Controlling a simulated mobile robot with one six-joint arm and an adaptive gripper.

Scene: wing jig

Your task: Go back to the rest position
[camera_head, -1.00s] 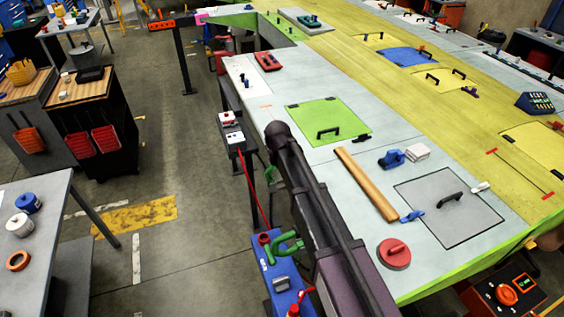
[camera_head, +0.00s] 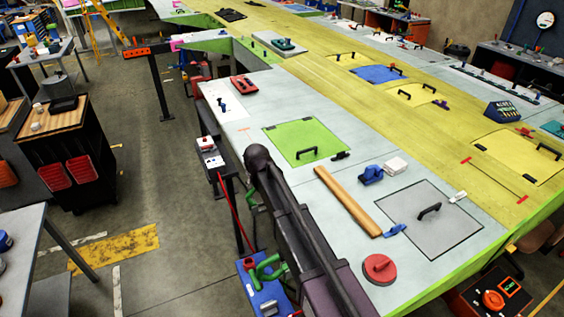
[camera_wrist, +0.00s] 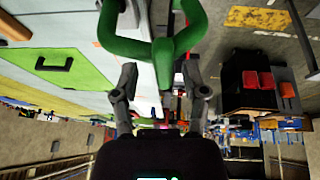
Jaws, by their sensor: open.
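In the head view my dark arm reaches up along the near edge of the wing jig (camera_head: 335,185), and my gripper cannot be made out there.
The jig top carries a green panel (camera_head: 303,141), a wooden strip (camera_head: 347,200), a red disc (camera_head: 380,269) and a grey panel (camera_head: 430,225). A blue box (camera_head: 262,298) with green parts is beside my arm. A black cart (camera_head: 70,160) stands left; the floor between is open.

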